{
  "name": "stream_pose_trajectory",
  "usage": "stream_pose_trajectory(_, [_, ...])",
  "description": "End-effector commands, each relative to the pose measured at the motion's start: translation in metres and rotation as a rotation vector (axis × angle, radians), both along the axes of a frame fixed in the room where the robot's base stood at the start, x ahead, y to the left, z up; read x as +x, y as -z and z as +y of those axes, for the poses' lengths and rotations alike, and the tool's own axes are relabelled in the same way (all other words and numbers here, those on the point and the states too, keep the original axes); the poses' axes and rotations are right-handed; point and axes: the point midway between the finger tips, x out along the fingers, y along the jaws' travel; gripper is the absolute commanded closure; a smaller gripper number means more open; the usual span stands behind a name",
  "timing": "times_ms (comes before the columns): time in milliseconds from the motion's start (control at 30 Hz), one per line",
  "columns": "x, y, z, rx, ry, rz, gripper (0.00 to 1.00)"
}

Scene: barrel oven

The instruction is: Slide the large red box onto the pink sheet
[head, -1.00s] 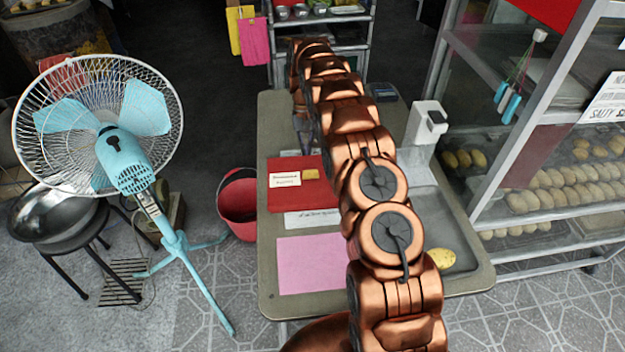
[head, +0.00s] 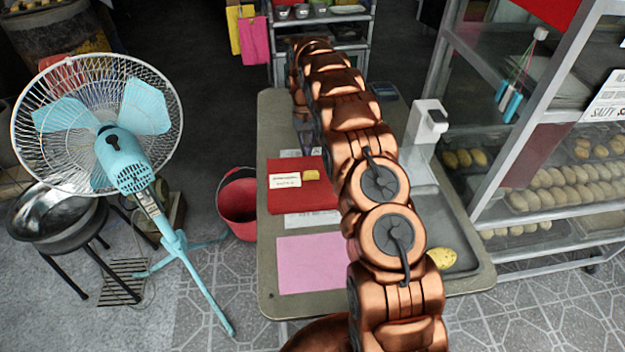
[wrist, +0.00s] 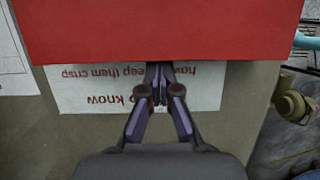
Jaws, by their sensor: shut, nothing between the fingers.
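The large red box (head: 322,193) lies flat on the grey table, with a white label (head: 285,180) and a small yellow piece (head: 311,174) on top. The pink sheet (head: 310,263) lies flat nearer to me, apart from the box; a strip of printed paper shows between them. My gripper (wrist: 158,68) is shut and empty, its fingertips at an edge of the red box (wrist: 160,30) in the wrist view. I cannot tell whether they touch it. In the head view it points down at the box's far side, its tips hard to make out.
Printed paper (wrist: 75,92) lies by the box's edge in the wrist view. My arm crosses the table's middle. A yellow potato-like item (head: 442,258) and a white dispenser-like stand (head: 425,135) are on the right. A red bucket (head: 238,205) and a fan (head: 120,150) stand left of the table.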

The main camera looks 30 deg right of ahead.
Motion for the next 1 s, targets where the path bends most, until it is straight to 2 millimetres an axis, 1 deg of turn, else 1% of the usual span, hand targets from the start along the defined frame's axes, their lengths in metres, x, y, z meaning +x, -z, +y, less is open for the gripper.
stream_pose_trajectory(233, [-0.012, 0.001, 0.004, 0.002, 0.0, 0.006, 1.0])
stream_pose_trajectory(700, [-0.028, 0.001, 0.009, 0.001, 0.0, 0.003, 1.0])
stream_pose_trajectory(1000, [-0.03, 0.0, 0.01, 0.001, 0.0, 0.003, 1.0])
